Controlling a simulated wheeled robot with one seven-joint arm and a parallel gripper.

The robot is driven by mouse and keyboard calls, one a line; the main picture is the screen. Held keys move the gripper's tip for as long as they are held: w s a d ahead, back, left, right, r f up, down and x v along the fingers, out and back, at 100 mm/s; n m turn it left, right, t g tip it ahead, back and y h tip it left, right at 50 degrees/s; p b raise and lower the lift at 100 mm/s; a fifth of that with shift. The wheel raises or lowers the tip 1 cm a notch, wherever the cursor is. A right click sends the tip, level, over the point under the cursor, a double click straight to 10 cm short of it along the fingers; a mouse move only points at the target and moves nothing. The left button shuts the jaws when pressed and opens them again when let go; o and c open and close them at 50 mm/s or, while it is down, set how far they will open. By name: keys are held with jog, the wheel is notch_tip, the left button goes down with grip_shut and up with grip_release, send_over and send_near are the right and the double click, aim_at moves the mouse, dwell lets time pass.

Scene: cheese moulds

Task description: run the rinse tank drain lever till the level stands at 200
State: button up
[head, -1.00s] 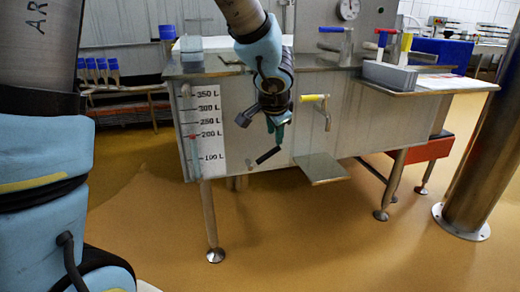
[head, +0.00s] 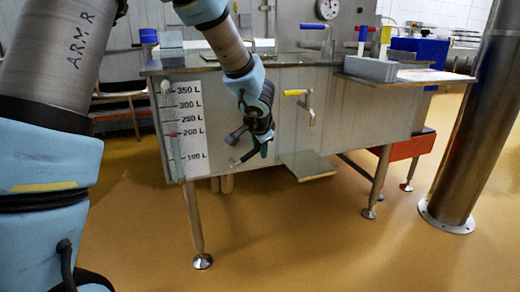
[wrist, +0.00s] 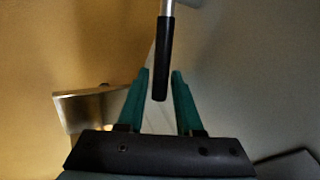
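The steel rinse tank (head: 262,105) stands in the middle of the head view. Its white level scale (head: 193,120) runs from 100 L to 350 L, with a sight tube (head: 175,150) on its left edge. A small red mark shows on the tube near 200 L; the liquid level is too small to read. The drain lever (head: 236,162) is low on the tank front, its black grip mostly hidden by my gripper (head: 256,152). In the wrist view the black lever grip (wrist: 163,60) reaches between the teal fingers of my gripper (wrist: 160,76), with narrow gaps on both sides.
A yellow-handled valve (head: 298,93) is on the tank front, right of my gripper. A steel plate (head: 308,165) juts out below it. A steel column (head: 475,130) stands at right. The floor ahead is clear.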

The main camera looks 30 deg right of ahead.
grip_shut()
dwell(1.4)
